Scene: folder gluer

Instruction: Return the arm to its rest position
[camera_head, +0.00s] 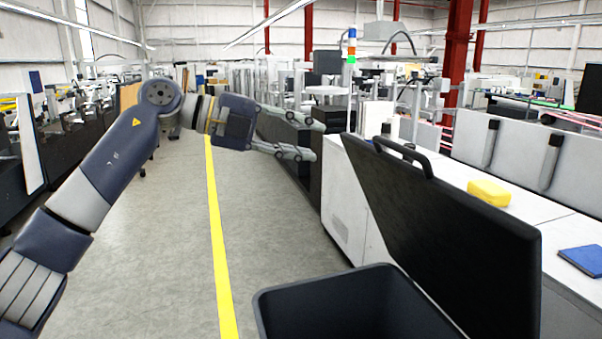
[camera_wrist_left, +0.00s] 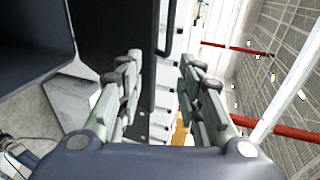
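My left arm reaches in from the left in the head view. Its left gripper (camera_head: 318,141) is raised above the aisle, pointing right toward the white machine. The two fingers are spread apart with nothing between them. The left wrist view also shows the gripper (camera_wrist_left: 160,75) with its fingers apart and empty. My right gripper does not show in either view.
A dark bin (camera_head: 300,293) stands at the bottom, with a black panel with a handle (camera_head: 450,235) beside it. A yellow object (camera_head: 489,192) and a blue item (camera_head: 583,260) lie on the white machine top (camera_head: 460,177). The aisle floor (camera_head: 175,230) at left is clear.

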